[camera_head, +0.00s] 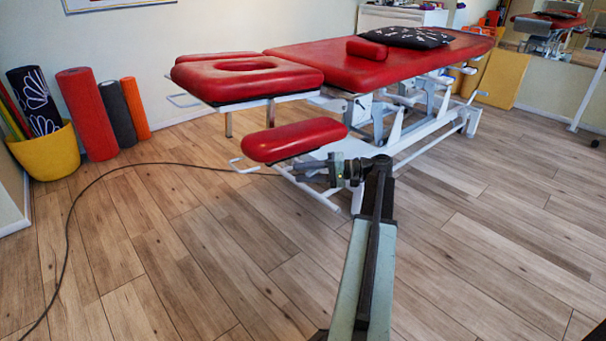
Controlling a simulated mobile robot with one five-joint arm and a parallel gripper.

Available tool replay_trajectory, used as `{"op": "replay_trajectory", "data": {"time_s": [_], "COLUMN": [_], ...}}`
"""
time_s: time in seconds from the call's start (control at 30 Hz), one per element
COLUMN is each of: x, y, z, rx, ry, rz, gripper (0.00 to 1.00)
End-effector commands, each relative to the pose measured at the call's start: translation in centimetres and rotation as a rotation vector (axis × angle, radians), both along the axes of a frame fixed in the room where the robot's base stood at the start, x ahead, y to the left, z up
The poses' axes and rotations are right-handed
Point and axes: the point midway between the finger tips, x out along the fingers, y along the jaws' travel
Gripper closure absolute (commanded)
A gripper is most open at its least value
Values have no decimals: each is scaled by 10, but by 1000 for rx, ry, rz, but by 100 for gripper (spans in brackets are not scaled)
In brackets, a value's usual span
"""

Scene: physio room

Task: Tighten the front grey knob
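The red treatment table (335,62) stands in the middle of the room on a white metal frame. A lower red armrest pad (294,140) sits at its near end, below the headrest with the oval opening (240,76). My arm reaches up from the bottom of the view, and my gripper (306,171) points left, just under the right part of the armrest pad and close to the white frame. The fingers are small and dark, and their opening is not clear. I cannot make out the front grey knob; the gripper may cover it.
A black cable (66,235) runs across the wooden floor to the table. A yellow bucket (47,153) and rolled mats (88,113) stand by the left wall. A red bolster (367,49) and dark patterned cushion (407,37) lie on the table.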

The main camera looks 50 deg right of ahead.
Motion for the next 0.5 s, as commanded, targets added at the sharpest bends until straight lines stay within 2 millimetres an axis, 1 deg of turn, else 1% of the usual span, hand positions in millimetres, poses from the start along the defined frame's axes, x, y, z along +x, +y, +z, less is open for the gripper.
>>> {"op": "replay_trajectory", "data": {"time_s": [0.13, 0.17, 0.2, 0.27, 0.5], "x": [0, 0, 0, 0, 1], "y": [0, 0, 0, 0, 0], "z": [0, 0, 0, 0, -3], "rx": [0, 0, 0, 0, 31], "ry": [0, 0, 0, 0, -2], "rz": [0, 1, 1, 1, 1], "gripper": [65, 73, 84, 100, 100]}}
